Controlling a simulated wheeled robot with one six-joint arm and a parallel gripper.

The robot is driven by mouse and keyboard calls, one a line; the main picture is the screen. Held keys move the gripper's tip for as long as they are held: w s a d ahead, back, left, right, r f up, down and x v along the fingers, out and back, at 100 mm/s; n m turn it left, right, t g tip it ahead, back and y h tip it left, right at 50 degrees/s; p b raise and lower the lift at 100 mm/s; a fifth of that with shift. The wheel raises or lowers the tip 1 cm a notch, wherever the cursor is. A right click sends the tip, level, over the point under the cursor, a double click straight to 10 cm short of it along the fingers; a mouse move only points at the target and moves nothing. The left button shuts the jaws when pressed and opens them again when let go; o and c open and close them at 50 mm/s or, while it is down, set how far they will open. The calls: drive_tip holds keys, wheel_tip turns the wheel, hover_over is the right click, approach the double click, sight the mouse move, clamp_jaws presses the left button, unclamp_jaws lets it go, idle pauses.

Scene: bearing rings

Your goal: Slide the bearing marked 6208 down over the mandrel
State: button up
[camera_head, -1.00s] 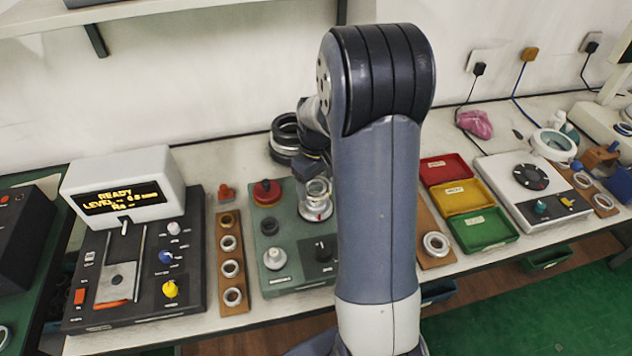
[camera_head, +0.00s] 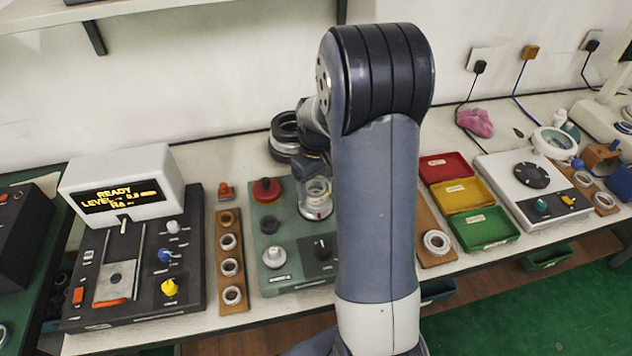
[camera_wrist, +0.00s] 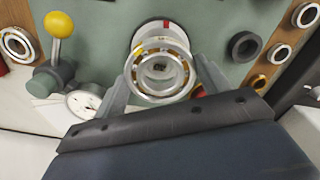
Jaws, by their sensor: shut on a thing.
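In the wrist view my gripper (camera_wrist: 163,68) is shut on a silver bearing (camera_wrist: 183,82) with a brass-coloured cage and a yellow patch on its rim. I cannot read its marking. Beyond it, a pale round part with a red mark (camera_wrist: 165,25) shows on the green panel, largely covered by the bearing; it appears to be the mandrel's base. In the head view the bearing (camera_head: 317,186) is just under my gripper, at the upper part of the pale upright cylinder (camera_head: 317,209). I cannot tell whether the bearing is around the cylinder or above it.
The green station (camera_head: 290,282) also carries a red knob (camera_head: 267,189) and black knobs. A brown board (camera_head: 231,268) with several rings lies to its left. A yellow-tipped lever (camera_wrist: 58,25) and a dial gauge (camera_wrist: 83,102) stand left in the wrist view.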

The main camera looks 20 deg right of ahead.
drive_tip(key=shift+f+b, duration=0.45)
drive_tip(key=shift+f, duration=0.2)
drive_tip(key=shift+f, duration=0.25)
drive_tip(key=shift+f+b, duration=0.45)
drive_tip(key=shift+b, duration=0.05)
idle(0.3)
drive_tip(key=o, duration=1.4)
wheel_tip(320, 180, up, 11)
drive_tip(key=shift+b, duration=0.3)
drive_tip(key=shift+f, duration=0.15)
